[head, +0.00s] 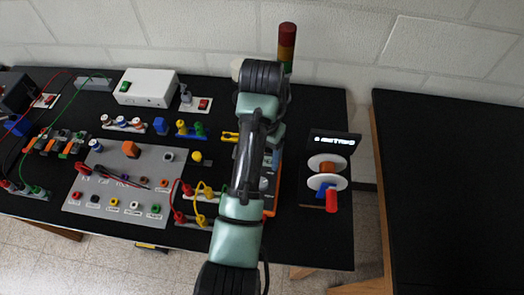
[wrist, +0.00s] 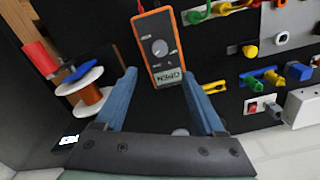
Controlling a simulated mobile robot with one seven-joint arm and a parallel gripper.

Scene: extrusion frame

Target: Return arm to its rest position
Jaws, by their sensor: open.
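My arm reaches over the black table (head: 320,110) in the head view, from the bottom edge up towards the wall. It hides my gripper's fingers there. In the wrist view my gripper (wrist: 165,95) shows two blue fingers spread wide apart, with nothing between them held.
A spool stand (head: 327,172) with a red cylinder is right of my arm. A red-and-green stack light (head: 286,45) stands near the wall. A grey panel (head: 125,185) with cables and a white box (head: 147,87) are left. Another black table (head: 450,190) stands right, across a gap.

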